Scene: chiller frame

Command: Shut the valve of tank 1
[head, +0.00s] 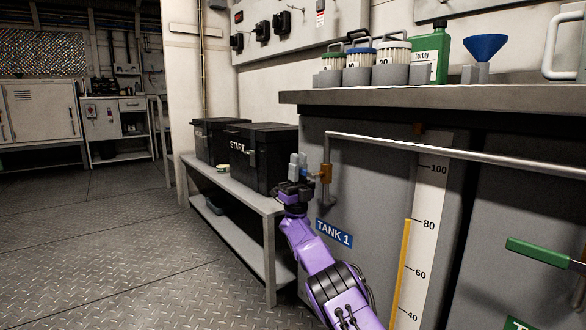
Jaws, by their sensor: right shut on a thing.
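The blue TANK 1 label (334,233) is on the front of the grey tank in the middle. A brass valve (325,173) sits above it, at the left end of a silver pipe. My right gripper (299,166), on a purple arm, is at the valve's left side, shut on the valve handle. The fingers hide most of the handle, so its angle is hard to tell. My left gripper is not in view.
A black START box (258,157) and another black box stand on a low grey bench (237,198) left of the tank. A level scale (428,220) and a green handle (537,252) are to the right. Canisters and a blue funnel (486,47) stand above. The left floor is clear.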

